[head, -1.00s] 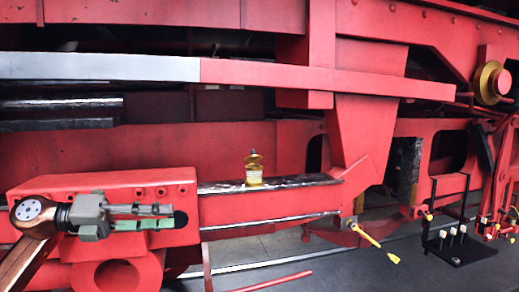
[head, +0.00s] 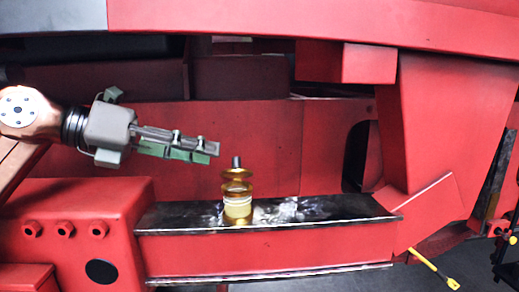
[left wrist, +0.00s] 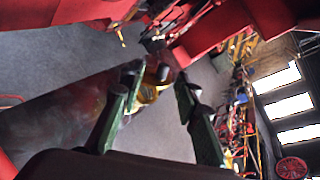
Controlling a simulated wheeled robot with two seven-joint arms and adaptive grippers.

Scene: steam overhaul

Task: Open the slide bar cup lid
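The slide bar cup (head: 237,208) is a small brass cup with a pale band, standing upright on the dark slide bar (head: 330,208) in the head view. Its round brass lid (head: 236,174) with a dark knob on top sits over it; I cannot tell if it is fully closed. My left gripper (head: 213,149) is above and just left of the lid, apart from it, pointing right. In the left wrist view its green-padded fingers (left wrist: 159,78) are spread, with the brass cup (left wrist: 150,94) seen beyond and between the tips. My right gripper is not in view.
A red block with bolts (head: 75,215) stands left of the cup below my left arm. A red frame beam (head: 330,20) runs overhead. A red bracket (head: 430,130) rises at the right. A yellow-handled lever (head: 435,268) sticks out at lower right.

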